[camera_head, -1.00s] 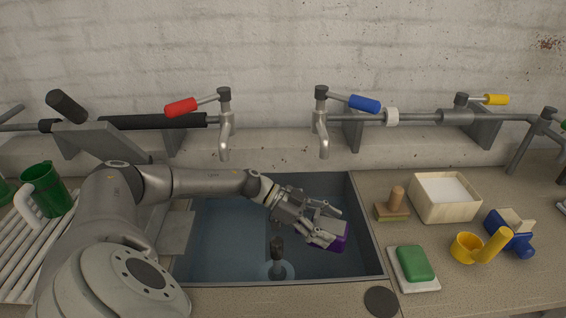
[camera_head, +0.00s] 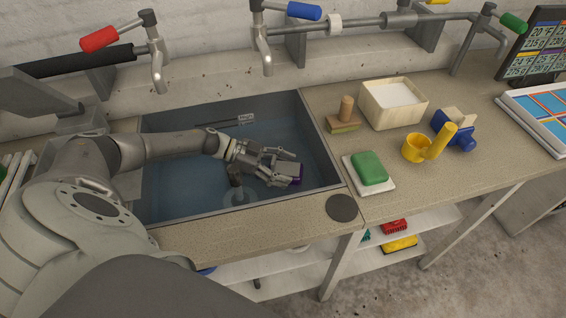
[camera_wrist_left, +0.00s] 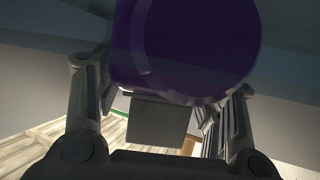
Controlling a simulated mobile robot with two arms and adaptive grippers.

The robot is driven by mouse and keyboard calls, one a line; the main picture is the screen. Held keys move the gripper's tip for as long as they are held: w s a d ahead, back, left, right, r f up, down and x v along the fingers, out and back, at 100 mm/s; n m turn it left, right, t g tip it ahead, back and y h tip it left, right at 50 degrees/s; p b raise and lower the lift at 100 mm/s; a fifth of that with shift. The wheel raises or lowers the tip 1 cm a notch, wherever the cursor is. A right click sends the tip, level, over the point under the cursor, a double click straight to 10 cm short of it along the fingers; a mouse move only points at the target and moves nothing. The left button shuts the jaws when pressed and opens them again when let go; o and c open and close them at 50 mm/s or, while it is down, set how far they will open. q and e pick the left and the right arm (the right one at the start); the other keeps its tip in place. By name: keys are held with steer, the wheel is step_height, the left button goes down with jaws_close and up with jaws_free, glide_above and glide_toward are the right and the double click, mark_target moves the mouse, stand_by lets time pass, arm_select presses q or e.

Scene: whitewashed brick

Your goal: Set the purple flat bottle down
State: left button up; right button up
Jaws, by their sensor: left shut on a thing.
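The purple flat bottle (camera_head: 297,174) is in my left gripper (camera_head: 287,168), mostly hidden by the fingers in the head view. The gripper is shut on it, over the right part of the blue-grey sink basin (camera_head: 190,138). Whether the bottle touches the basin cannot be told. In the left wrist view the bottle (camera_wrist_left: 190,45) fills the upper middle as a dark purple round shape between the two fingers. My right gripper is not in view.
Right of the sink, the counter holds a green soap on a white dish (camera_head: 370,170), a stamp-like brush (camera_head: 343,115), a wooden box (camera_head: 393,103), a yellow cup (camera_head: 420,147) and a blue item (camera_head: 455,132). A dark round disc (camera_head: 342,207) lies near the front edge. Taps (camera_head: 262,50) overhang the sink.

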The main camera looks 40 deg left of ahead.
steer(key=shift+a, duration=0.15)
arm_select(q)
steer(key=shift+f, duration=0.1)
steer(key=o, duration=0.9)
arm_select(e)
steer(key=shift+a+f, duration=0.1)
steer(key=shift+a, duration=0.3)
arm_select(q)
steer(key=shift+r, duration=0.2)
steer(key=shift+s+a, duration=0.15)
steer(key=shift+a, duration=0.2)
steer(key=b+v, duration=0.2)
steer(key=v, duration=0.9)
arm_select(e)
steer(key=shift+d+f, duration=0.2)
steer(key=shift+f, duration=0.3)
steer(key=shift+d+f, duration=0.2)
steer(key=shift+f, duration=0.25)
